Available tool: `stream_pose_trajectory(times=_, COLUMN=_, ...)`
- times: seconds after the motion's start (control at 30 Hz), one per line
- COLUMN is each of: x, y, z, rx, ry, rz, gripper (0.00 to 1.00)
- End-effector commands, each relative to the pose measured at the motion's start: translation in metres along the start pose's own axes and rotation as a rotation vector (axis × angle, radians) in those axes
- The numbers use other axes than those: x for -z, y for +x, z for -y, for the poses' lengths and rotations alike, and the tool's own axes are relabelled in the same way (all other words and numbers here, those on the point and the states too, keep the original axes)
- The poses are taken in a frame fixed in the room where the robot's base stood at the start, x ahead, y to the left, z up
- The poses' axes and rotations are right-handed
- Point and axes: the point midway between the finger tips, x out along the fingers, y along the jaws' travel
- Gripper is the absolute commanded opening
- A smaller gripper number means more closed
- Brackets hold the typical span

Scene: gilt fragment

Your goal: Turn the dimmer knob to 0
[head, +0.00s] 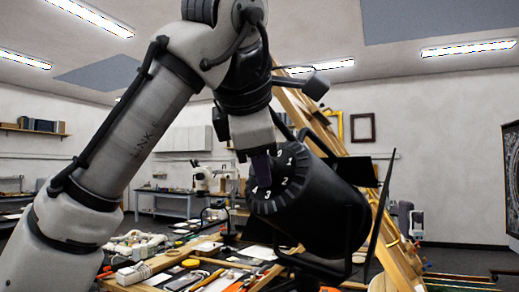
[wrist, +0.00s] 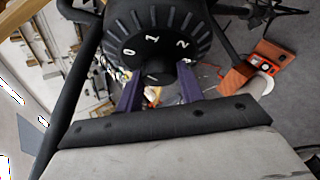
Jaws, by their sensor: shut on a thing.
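The dimmer knob (wrist: 153,74) is a small dark knob at the centre of the lamp's round black back face, seen in the wrist view. White digits ring it, with 0, 1 and 2 clearest in the wrist view. The black lamp housing (head: 318,205) with its ribbed rim is tilted in the head view. My gripper (head: 262,178) reaches down to the dial in the head view and covers the knob there. Its two purple fingers (wrist: 158,88) are shut on the knob from both sides. A small pale mark shows on the knob; which digit it points to I cannot tell.
A cluttered workbench (head: 150,268) with tools lies below the lamp. Black lamp flaps (head: 380,215) and a wooden easel (head: 395,255) stand to the right. The lamp's dark yoke bar (wrist: 75,80) runs close beside my gripper in the wrist view.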

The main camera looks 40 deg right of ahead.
Motion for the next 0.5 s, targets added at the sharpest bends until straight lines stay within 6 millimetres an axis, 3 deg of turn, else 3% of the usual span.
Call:
stream_pose_trajectory(times=0.47, x=-0.0004, y=0.0001, z=0.0001, rx=0.006, ry=-0.01, rz=0.0, gripper=0.15)
stream_pose_trajectory(times=0.5, x=-0.0004, y=0.0001, z=0.0001, rx=0.006, ry=-0.01, rz=0.0, gripper=0.43)
